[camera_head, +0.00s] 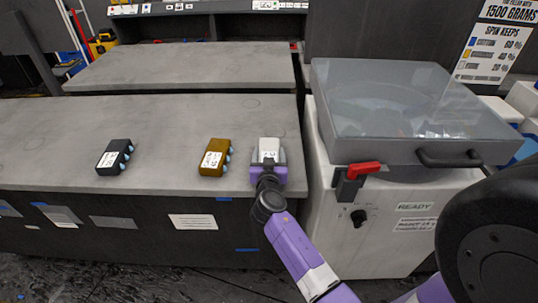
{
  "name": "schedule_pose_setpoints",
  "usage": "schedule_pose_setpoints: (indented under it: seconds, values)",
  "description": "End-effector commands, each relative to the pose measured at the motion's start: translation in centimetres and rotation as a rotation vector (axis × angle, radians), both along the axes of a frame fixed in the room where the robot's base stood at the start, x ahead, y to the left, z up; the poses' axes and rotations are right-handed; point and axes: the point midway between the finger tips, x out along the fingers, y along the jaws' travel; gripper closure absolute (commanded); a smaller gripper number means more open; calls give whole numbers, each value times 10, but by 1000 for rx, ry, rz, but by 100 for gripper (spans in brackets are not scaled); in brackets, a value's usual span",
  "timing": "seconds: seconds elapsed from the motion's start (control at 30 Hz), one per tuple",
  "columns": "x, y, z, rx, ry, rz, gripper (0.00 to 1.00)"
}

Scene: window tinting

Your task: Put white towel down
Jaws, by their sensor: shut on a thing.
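A small white block with a printed label (268,146) is between the fingers of my gripper (268,157) at the right front of the grey bench. It looks like a stiff block rather than a cloth, and no other white towel stands out. My gripper is shut on it, with its fingers on the block's left and right sides. The gripper hides the block's near end. I cannot tell whether the block touches the bench top or hangs just above it.
On the grey bench (60,130) lie an amber block (214,157) left of my gripper and a black block (114,156) farther left. A machine with a clear grey lid (400,105) and red latch (363,170) stands close on the right. The bench behind the blocks is clear.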

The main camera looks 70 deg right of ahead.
Motion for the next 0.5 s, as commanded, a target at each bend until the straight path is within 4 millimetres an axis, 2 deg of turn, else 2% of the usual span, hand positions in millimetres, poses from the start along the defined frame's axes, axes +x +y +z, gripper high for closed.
schedule_pose_setpoints:
  seconds: [0.3, 0.33, 0.43, 0.5]
  values:
    - [0, 0, -3, -1, 0, 0, 82]
    - [0, 0, -2, 0, 0, 0, 31]
    - [0, 0, -2, 0, 0, 0, 13]
    - [0, 0, -2, 0, 0, 0, 13]
